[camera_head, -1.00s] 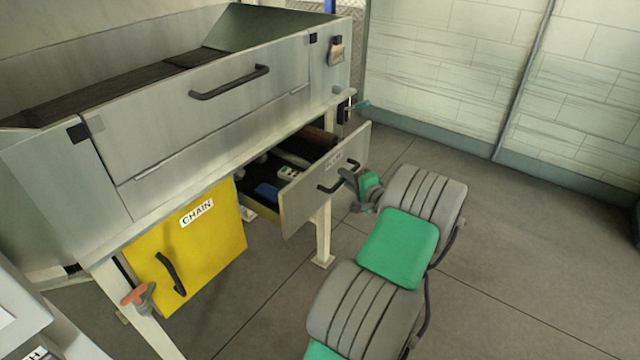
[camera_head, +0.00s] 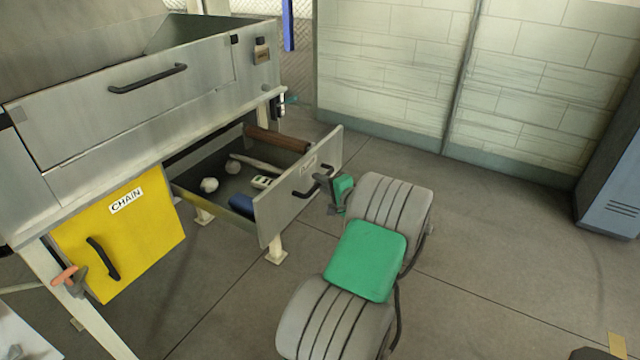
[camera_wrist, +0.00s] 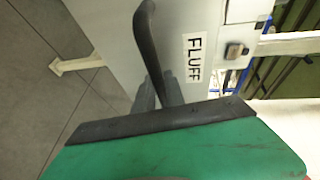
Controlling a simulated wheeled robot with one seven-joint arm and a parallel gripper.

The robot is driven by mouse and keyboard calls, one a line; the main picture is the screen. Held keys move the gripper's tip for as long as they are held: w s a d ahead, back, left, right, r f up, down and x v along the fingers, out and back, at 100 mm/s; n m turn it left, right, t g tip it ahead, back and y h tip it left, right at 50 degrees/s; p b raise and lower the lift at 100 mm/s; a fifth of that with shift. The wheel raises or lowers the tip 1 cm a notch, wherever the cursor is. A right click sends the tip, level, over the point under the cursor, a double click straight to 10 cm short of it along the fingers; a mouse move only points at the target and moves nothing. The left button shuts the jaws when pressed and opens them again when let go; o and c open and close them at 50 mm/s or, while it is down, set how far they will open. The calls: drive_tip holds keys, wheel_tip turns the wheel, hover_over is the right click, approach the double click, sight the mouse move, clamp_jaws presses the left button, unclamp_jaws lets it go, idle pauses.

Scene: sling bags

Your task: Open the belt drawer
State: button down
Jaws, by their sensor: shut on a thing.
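An open grey drawer (camera_head: 300,210) sticks out from under the steel machine. Its black bar handle (camera_head: 307,190) is on the front panel, and its label reads FLUFF in the wrist view (camera_wrist: 195,57). My gripper (camera_head: 325,182) is at the handle's right end. In the wrist view my gripper's fingers (camera_wrist: 157,92) are closed around the black handle (camera_wrist: 150,40). I see no label reading BELT. Inside the drawer lie a brown roll (camera_head: 277,139), pale round lumps (camera_head: 209,185), a blue item (camera_head: 241,204) and a small pale box (camera_head: 262,182).
A yellow CHAIN door (camera_head: 140,235) with a black handle is left of the drawer. A machine leg (camera_head: 276,249) stands below the drawer front. My grey and green arm reaches in from below. The floor at right (camera_head: 480,260) is clear, up to a blue-grey cabinet (camera_head: 612,170).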

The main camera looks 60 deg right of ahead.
drive_tip(key=c, duration=1.4)
unclamp_jaws()
drive_tip(key=shift+w, duration=0.1)
drive_tip(key=v, duration=0.7)
drive_tip(key=shift+s, duration=0.4)
drive_tip(key=shift+a, duration=0.15)
